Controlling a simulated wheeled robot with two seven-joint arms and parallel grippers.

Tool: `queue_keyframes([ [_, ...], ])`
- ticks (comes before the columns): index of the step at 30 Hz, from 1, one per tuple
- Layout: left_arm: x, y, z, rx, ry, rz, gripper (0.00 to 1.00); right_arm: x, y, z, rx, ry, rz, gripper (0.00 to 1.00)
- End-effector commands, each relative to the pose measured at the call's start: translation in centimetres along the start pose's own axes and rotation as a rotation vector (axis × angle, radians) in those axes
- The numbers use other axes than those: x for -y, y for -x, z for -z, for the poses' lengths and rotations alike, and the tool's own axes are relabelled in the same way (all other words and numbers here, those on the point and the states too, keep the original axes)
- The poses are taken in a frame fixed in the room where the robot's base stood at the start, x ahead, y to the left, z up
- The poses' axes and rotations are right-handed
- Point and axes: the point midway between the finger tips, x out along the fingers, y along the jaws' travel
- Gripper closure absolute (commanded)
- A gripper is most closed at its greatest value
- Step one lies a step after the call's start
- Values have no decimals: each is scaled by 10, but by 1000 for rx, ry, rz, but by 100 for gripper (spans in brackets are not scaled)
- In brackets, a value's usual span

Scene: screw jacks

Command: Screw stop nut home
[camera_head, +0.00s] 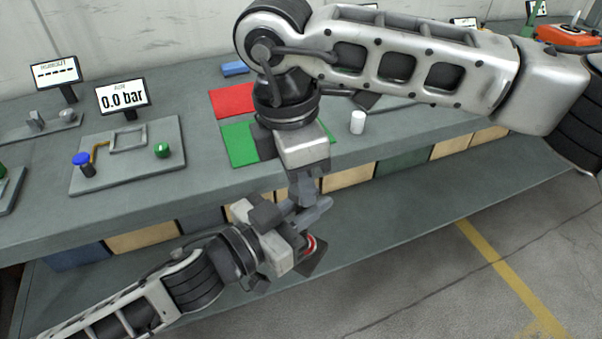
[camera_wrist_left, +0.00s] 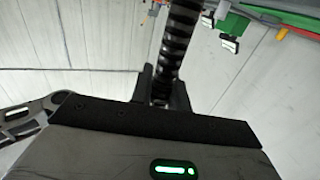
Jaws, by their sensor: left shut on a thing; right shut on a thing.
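My left gripper (camera_head: 292,218) is in front of the bench's front edge. My right gripper (camera_head: 303,190) points down from above and meets the left gripper closely. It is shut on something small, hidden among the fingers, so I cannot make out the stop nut. A red and white round part (camera_head: 313,245) and a dark plate show beside the left gripper. I cannot tell how they join the rod.
The grey bench (camera_head: 205,185) carries a red mat (camera_head: 232,100), a green mat (camera_head: 238,143), a white cylinder (camera_head: 357,122) and a blue block (camera_head: 234,69). A plate (camera_head: 128,155) with blue and green knobs stands left, by a "0.0 bar" display (camera_head: 123,97).

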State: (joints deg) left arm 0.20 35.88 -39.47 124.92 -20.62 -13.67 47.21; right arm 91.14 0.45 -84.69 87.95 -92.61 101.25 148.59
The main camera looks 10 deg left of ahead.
Motion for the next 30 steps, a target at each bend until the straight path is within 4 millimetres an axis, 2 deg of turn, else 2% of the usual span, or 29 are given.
queue_keyframes([
  [3,-2,0,4,-10,-1,-6,100,-2,1,-1,0,-172,15,91],
  [5,-2,0,4,-10,-1,-6,100,-2,1,-1,0,-216,20,91],
  [14,-2,0,4,-10,0,-6,100,-2,1,-1,1,-242,22,91],
  [15,-2,0,4,-10,0,-6,100,-2,1,-1,1,-241,22,67],
  [17,-2,0,4,-10,0,-6,100,-2,1,-1,1,-241,22,50],
  [18,-2,0,4,-10,0,-6,100,-2,1,-1,1,-240,22,48],
  [26,-1,0,4,-10,-1,-4,100,-1,1,-1,1,-237,24,48],
  [30,-1,0,4,-10,-1,-4,100,-1,10,-2,0,-237,23,48],
])
